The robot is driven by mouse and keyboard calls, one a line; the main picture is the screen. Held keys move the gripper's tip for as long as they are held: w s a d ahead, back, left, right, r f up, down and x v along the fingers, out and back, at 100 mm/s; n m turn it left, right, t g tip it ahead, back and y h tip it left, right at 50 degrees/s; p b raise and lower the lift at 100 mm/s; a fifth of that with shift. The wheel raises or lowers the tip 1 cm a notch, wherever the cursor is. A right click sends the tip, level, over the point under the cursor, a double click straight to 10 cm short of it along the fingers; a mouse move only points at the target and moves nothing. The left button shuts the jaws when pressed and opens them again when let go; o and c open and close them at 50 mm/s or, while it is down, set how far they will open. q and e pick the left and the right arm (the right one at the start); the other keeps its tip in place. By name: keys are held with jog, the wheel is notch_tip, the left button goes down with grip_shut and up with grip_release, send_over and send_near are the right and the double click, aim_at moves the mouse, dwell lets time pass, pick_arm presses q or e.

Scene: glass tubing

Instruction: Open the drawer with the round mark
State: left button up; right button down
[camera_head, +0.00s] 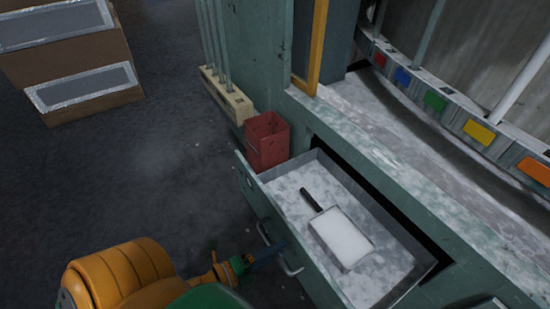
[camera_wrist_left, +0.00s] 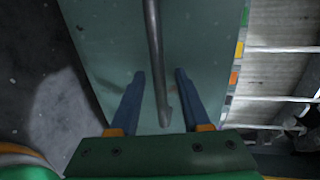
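The drawer (camera_head: 262,212) in the green cabinet is pulled out, its inside showing. A round mark cannot be made out clearly on its front. Its metal bar handle (camera_head: 291,269) is on the front face. My left gripper (camera_head: 262,257), with blue fingers, is at the handle, outside the drawer front. In the left wrist view the fingers (camera_wrist_left: 160,76) are apart, with the handle bar (camera_wrist_left: 154,45) running between them and gaps on both sides. The drawer front (camera_wrist_left: 110,35) fills the middle of that view. My right gripper is not in view.
A flat pale tool with a dark handle (camera_head: 342,237) lies in the drawer. A red bin (camera_head: 267,142) stands beside the drawer. A rack with glass tubes (camera_head: 228,98) and brown boxes (camera_head: 85,92) are farther back. The floor (camera_head: 160,150) left of the drawer is clear.

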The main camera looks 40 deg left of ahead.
pick_arm(q)
jog(key=v, duration=0.7)
jog(key=shift+p, duration=0.35)
jog(key=shift+s, duration=0.1)
